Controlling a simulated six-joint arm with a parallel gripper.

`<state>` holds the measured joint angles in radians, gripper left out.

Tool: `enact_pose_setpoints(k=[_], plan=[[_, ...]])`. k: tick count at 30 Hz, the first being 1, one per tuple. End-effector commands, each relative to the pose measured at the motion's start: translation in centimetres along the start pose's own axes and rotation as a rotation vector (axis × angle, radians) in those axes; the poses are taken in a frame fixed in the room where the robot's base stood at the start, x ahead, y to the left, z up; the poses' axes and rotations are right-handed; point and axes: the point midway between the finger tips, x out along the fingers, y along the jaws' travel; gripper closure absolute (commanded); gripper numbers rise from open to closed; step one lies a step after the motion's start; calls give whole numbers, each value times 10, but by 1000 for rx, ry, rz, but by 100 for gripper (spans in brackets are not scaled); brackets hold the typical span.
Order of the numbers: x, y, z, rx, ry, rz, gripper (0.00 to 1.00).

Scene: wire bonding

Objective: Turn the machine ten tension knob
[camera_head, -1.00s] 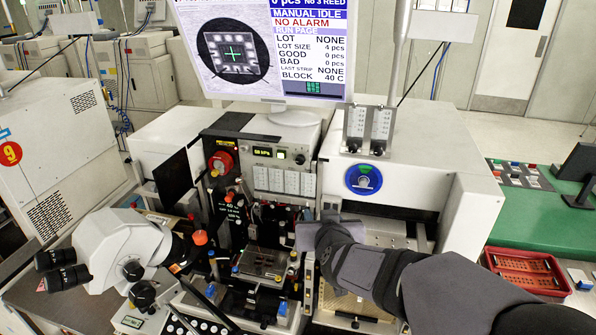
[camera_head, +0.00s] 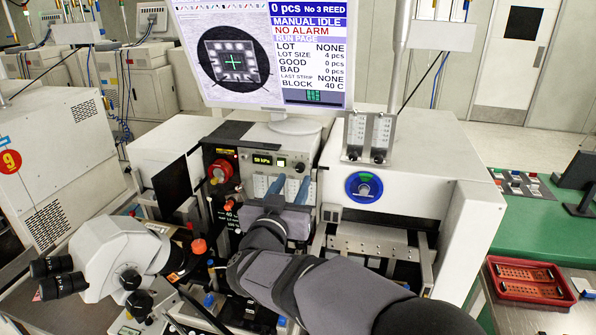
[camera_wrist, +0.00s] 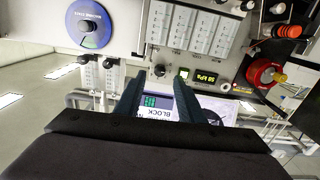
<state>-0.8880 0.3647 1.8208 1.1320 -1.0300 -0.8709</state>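My gripper (camera_head: 290,184) is in front of the central control panel (camera_head: 236,160). Its two blue-grey fingers also show in the wrist view (camera_wrist: 158,80), apart and with nothing between them. A small black knob (camera_wrist: 159,70) on the panel lies just beyond the fingertips, roughly centred in the gap; I cannot tell how far off it is. It also shows in the head view (camera_head: 299,167), above the fingers. A round blue dial (camera_head: 364,187) sits on the white housing to the right; it also shows in the wrist view (camera_wrist: 88,24). Which knob sets tension is unreadable.
A red knob (camera_head: 220,171) sits left on the panel, beside a lit pressure display (camera_head: 262,159). A monitor (camera_head: 262,50) stands above. A white microscope (camera_head: 115,250) is at the lower left. A red tray (camera_head: 528,280) lies at the right.

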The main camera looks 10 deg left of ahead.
Motion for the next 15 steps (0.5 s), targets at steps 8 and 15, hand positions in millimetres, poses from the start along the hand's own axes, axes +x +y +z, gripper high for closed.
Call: enact_pose_setpoints(k=[8, 15], plan=[[37, 1, -2, -1, -1, 1, 65], [52, 0, 0, -1, -2, -1, 65]])
